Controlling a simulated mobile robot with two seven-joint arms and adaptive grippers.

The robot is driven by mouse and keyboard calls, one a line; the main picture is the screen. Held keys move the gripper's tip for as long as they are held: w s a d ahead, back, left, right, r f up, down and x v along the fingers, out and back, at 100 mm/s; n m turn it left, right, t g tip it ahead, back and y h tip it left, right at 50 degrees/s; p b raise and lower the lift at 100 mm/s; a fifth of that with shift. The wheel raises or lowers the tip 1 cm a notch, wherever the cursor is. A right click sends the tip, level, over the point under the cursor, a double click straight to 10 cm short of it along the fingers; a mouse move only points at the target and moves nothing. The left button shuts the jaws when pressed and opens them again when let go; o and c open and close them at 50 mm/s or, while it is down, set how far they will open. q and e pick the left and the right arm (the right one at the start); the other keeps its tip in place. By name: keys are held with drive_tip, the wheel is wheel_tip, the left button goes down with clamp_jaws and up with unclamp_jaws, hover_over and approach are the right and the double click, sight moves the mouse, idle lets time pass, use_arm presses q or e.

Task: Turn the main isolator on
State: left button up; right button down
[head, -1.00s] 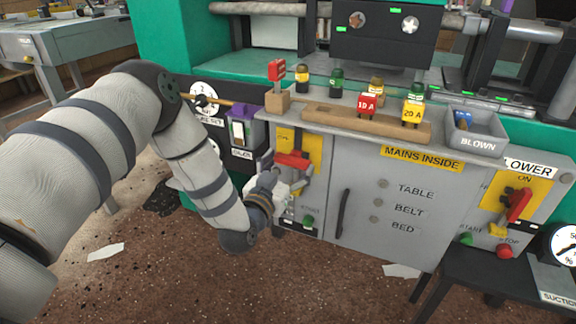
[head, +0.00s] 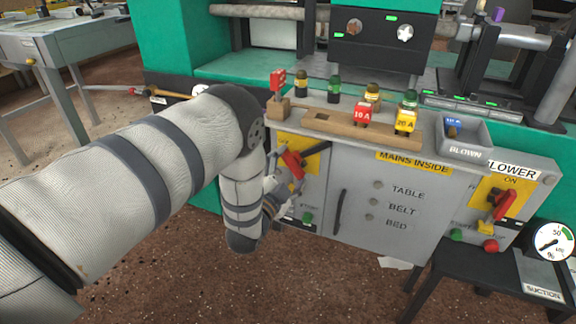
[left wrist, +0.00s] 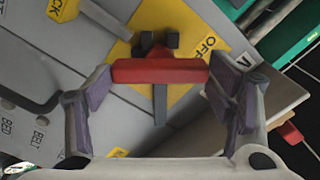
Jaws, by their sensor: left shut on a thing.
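The main isolator's red handle (head: 291,163) is on a yellow plate (head: 284,139) at the left of the grey panel. The handle is tilted, its right end higher. In the left wrist view the red handle (left wrist: 160,71) lies across the jaws in front of the yellow plate, with a dark stem behind it and "OFF" readable beside it. My left gripper (head: 286,180) is shut on the handle; its purple-padded fingers (left wrist: 160,92) are at the handle's two ends. My forearm hides part of the panel's left side. My right gripper is not in view.
The blower switch (head: 503,203) is at the right of the panel. A wooden block (head: 330,121) with fuses and a grey "BLOWN" tray (head: 465,137) stand on top. Green and red buttons (head: 490,246) sit below the blower switch.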

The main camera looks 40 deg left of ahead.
use_arm(q)
drive_tip(key=m, duration=0.4)
drive_tip(key=shift+m, duration=1.7)
drive_tip(key=o, duration=1.7)
drive_tip(key=shift+s, duration=0.1)
drive_tip(key=v, duration=1.1)
drive_tip(key=shift+s, duration=0.4)
